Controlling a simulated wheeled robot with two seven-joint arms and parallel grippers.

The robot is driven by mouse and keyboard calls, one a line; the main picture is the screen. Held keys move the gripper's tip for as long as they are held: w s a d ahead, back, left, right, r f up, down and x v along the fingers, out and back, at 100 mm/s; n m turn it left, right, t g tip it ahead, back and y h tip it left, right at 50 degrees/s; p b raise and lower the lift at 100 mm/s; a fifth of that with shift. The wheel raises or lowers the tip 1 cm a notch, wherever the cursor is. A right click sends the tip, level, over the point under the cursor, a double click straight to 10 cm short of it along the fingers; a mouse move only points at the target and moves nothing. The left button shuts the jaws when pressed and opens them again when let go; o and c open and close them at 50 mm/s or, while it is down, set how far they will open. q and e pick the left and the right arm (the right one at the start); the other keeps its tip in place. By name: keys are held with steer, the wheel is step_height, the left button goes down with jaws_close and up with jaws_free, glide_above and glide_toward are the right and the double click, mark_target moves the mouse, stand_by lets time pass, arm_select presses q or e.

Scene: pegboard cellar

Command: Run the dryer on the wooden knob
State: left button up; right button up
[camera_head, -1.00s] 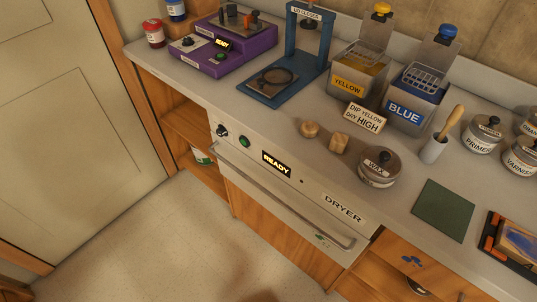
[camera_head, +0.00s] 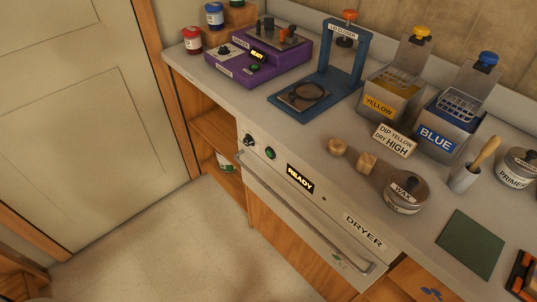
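The dryer (camera_head: 318,221) is built in under the counter, with a cream front and a long bar handle (camera_head: 300,212). Its drawer looks closed. Its display (camera_head: 300,179) reads READY. A black dial (camera_head: 249,140) and a green button (camera_head: 270,153) sit left of the display. Two small wooden pieces stand on the counter above the dryer: a rounded knob (camera_head: 338,146) and a blockier one (camera_head: 366,162). Both look bare wood; I cannot tell which is the task's knob. A card (camera_head: 395,141) behind them reads DIP YELLOW DRY HIGH. Neither of my grippers shows.
Yellow (camera_head: 383,108) and blue (camera_head: 437,137) dip tanks stand behind the card. A wax jar (camera_head: 404,192), a green mat (camera_head: 470,243) and a brush cup (camera_head: 463,178) are to the right. A blue lid closer (camera_head: 345,62) and purple machine (camera_head: 260,59) stand left. Floor before the dryer is clear.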

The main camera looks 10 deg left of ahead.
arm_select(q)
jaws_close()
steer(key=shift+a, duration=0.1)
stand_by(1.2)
